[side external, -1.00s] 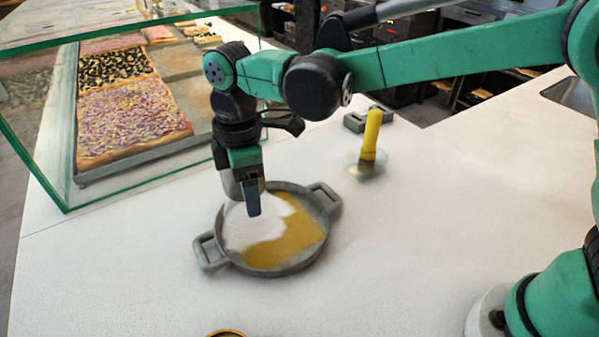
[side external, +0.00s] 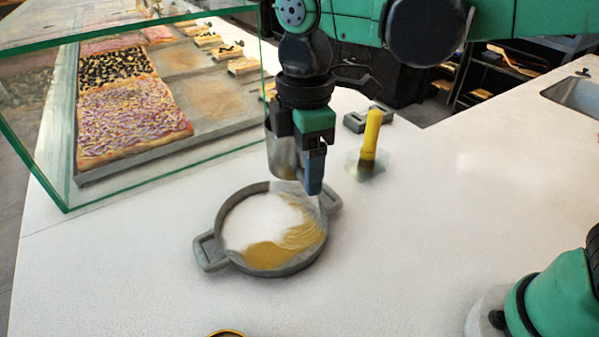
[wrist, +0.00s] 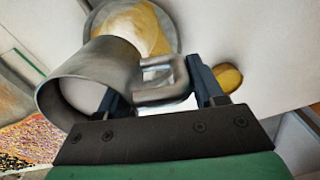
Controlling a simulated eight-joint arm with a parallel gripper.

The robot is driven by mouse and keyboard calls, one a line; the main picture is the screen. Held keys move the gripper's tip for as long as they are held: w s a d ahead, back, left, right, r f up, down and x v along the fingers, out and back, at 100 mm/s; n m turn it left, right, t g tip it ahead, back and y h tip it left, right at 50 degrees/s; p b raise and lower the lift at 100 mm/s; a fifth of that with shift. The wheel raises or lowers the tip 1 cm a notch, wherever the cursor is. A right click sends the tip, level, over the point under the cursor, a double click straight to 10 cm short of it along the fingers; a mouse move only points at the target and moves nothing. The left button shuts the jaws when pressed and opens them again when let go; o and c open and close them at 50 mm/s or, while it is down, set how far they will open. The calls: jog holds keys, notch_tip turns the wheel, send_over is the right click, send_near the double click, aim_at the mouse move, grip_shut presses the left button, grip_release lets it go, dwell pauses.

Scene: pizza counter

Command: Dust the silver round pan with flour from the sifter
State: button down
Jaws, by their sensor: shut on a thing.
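The silver round pan (side external: 209,252) with two handles lies on the white counter. White flour covers much of its inside, and a yellowish area shows along its front and right. The pan also shows at the top of the wrist view (wrist: 176,38). My gripper (side external: 314,188) is above the pan's back right rim, pointing down. It is shut on the handle of the sifter (side external: 281,158), a grey metal cup held over the pan's back edge. In the wrist view the sifter (wrist: 105,62) has its loop handle between my fingers (wrist: 188,88), with white inside the cup.
A yellow-handled tool (side external: 371,138) stands behind and right of the pan, near a grey block (side external: 356,121). A glass case (side external: 150,188) with pizzas (side external: 130,120) is at left. A round yellow-rimmed thing (side external: 226,334) is cut off at the front.

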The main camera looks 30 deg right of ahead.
notch_tip(320, 180, down, 6)
jog(key=shift+d+r, duration=0.1)
dwell(1.5)
